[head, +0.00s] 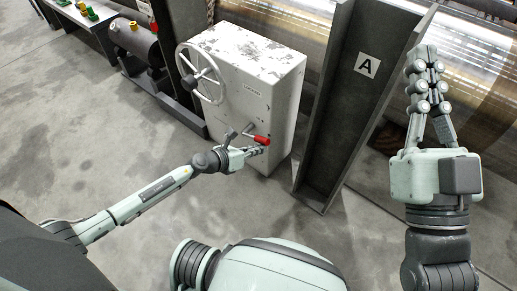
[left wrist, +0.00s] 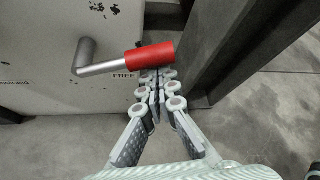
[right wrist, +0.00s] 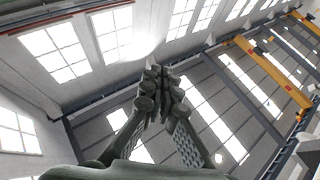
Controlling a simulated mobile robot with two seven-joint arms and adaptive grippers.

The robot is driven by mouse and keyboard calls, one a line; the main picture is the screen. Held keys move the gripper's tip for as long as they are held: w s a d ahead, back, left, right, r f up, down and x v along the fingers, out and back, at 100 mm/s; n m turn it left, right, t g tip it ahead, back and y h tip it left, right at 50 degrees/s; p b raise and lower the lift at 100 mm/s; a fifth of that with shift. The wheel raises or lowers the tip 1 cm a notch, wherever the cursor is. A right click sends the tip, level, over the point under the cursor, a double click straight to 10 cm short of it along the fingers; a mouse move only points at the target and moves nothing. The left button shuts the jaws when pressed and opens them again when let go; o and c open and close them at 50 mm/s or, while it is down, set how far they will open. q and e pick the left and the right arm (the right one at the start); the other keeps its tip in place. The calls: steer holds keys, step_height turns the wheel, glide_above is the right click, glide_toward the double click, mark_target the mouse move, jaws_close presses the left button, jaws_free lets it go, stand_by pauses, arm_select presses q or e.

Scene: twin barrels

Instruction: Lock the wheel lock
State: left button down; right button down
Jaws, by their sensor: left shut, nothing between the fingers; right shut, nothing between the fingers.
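The wheel lock is a grey metal lever with a red handle (head: 262,140) on the front of a worn white cabinet (head: 262,98). In the left wrist view the red handle (left wrist: 151,59) points right, with the word FREE on the cabinet just below it. A spoked handwheel (head: 201,73) sits on the cabinet's left side. My left gripper (head: 259,150) is shut and empty, its fingertips just below the red handle; whether they touch it I cannot tell. My right gripper (head: 426,52) is shut and empty, raised and pointing upward at the right; it also shows in the right wrist view (right wrist: 158,76).
A dark steel post (head: 345,90) with an "A" sign (head: 367,66) stands just right of the cabinet. A large shiny barrel (head: 480,75) lies behind. A dark cylinder unit (head: 135,42) and a bench (head: 85,22) are at upper left. The concrete floor (head: 90,130) at left is clear.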

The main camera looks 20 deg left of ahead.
arm_select(q)
steer(key=shift+a+r, duration=0.1)
steer(key=shift+r, duration=0.2)
arm_select(e)
steer(key=shift+s+d+r+t, duration=0.25)
steer(key=shift+r+t, duration=0.15)
steer(key=shift+r, duration=0.1)
